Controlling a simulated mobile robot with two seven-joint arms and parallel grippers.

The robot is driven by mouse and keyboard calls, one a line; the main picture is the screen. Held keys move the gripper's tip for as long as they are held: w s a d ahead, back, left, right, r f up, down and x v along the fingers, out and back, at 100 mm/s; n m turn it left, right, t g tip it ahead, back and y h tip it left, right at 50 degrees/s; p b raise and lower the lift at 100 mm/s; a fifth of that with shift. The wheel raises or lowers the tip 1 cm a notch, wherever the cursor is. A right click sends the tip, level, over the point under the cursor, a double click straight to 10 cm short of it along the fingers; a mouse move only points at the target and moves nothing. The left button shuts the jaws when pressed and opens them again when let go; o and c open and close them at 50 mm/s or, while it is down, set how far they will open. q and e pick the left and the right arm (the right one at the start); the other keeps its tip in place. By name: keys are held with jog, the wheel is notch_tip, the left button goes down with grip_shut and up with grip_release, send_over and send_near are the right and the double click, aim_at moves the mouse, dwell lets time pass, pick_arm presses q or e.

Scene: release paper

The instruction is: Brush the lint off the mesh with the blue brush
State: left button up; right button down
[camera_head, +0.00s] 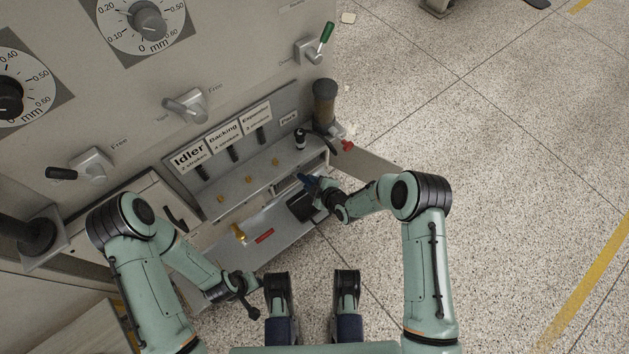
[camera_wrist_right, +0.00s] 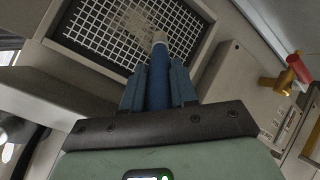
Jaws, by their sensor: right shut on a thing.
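My right gripper (camera_wrist_right: 158,88) is shut around the blue handle of the brush (camera_wrist_right: 158,72). The brush's pale tip points at the white-wired mesh (camera_wrist_right: 108,36) in a metal frame and overlaps its near edge; whether it touches cannot be told. A faint greyish patch (camera_wrist_right: 135,22) shows on the mesh and may be lint. In the head view my right gripper (camera_head: 316,189) is at the machine's lower right, with a bit of the blue brush (camera_head: 307,181) visible. My left gripper (camera_head: 250,298) hangs low in front of the machine, apart from it; its jaws are unclear.
The machine's panel with dials and levers rises behind. A shelf with labels Idler, Backing and Expansion (camera_head: 256,119) stands above the work area. Open speckled floor (camera_head: 500,180) lies to the right.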

jog(key=shift+s+a+r, duration=0.2)
jog(key=shift+a+r, duration=0.1)
jog(key=shift+r, duration=0.2)
jog(key=w+d+b, duration=0.5)
jog(key=w+d, duration=0.1)
jog(key=d, duration=0.2)
jog(key=shift+d, duration=0.25)
dwell(1.3)
jog(key=shift+r, duration=0.1)
